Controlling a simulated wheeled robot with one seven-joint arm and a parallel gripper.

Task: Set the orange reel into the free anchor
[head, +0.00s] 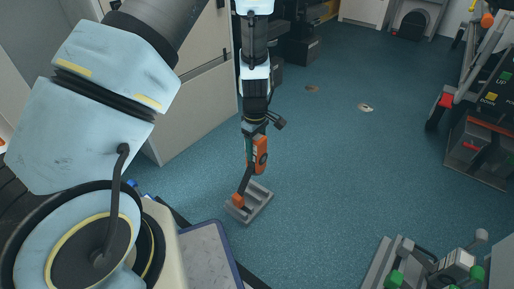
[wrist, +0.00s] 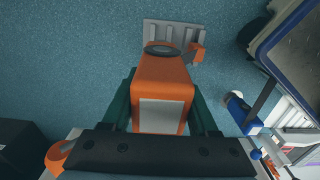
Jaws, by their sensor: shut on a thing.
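The orange reel (head: 261,155) is held between the green fingers of my gripper (head: 256,148), which points down. The wrist view shows the reel (wrist: 163,85) from above, with a pale panel, between both fingers (wrist: 163,110). A dark arm runs from it down to a small orange end piece (head: 238,200). A grey slotted anchor plate (head: 262,205) lies on the floor below; it also shows in the wrist view (wrist: 160,29), beyond the reel. The orange end piece (wrist: 197,53) overlaps the plate's edge in view; I cannot tell whether they touch.
A grey, blue-edged surface (head: 208,255) is close to the plate at front left. A pale cabinet (head: 195,100) stands left; the middle floor is clear.

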